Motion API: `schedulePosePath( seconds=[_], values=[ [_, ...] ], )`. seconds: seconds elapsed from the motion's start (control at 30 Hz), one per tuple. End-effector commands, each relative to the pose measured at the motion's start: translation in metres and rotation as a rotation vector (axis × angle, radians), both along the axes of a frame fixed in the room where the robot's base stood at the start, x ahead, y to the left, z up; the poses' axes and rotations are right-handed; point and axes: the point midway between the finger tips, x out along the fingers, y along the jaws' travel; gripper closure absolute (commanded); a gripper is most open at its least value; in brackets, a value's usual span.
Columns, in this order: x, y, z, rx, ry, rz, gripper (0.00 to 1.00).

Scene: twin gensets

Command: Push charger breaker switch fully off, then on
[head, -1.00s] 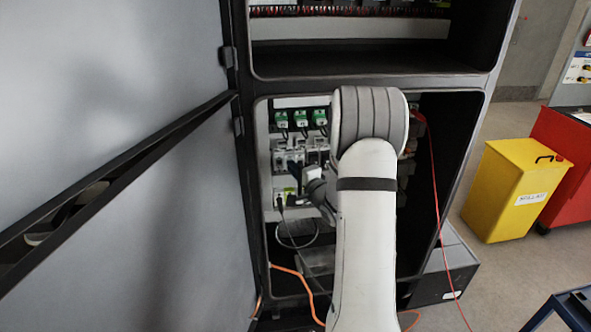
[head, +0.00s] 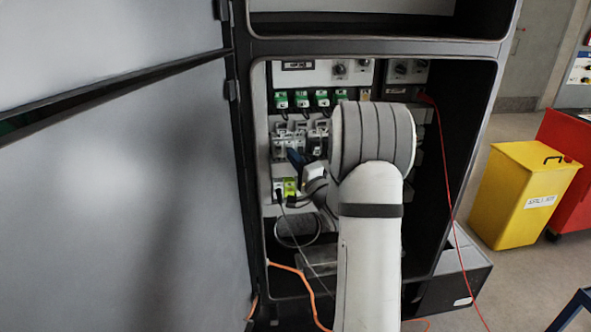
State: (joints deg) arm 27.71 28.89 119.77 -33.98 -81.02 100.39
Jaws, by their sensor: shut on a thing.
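A row of grey breakers (head: 287,146) sits on the panel in the lower bay of the open cabinet, below several green devices (head: 302,100). I cannot tell which one is the charger breaker. My arm reaches into the bay from the front and hides the panel's right part. My gripper (head: 306,166) is at the breaker row's lower edge, small and partly hidden by my wrist. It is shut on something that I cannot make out. A dark blue piece (head: 294,158) and a white block (head: 314,173) show there; contact with a switch cannot be judged.
A grey cabinet door (head: 120,200) stands open on the left. Below the breakers are a yellow-green block (head: 290,187) and a looped black cable (head: 280,235). An orange cable (head: 312,290) and a red cable (head: 447,190) hang nearby. A yellow bin (head: 515,200) stands right.

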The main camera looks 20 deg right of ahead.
Motion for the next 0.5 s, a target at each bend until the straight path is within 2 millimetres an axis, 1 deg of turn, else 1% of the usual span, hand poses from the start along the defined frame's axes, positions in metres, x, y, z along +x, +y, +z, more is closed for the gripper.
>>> schedulePosePath(
  seconds=[0.03,0.4,0.43,0.5],
  values=[
    [0.0001,-0.0001,-0.0036,-0.002,-0.007,-0.001,1.00],
    [-0.0001,-0.0005,-0.0006,-0.004,-0.016,-0.002,1.00],
    [-0.0001,-0.0005,-0.0006,-0.004,-0.016,-0.002,0.91],
    [-0.0001,-0.0006,-0.0005,-0.004,-0.016,-0.002,0.85]
  ],
)
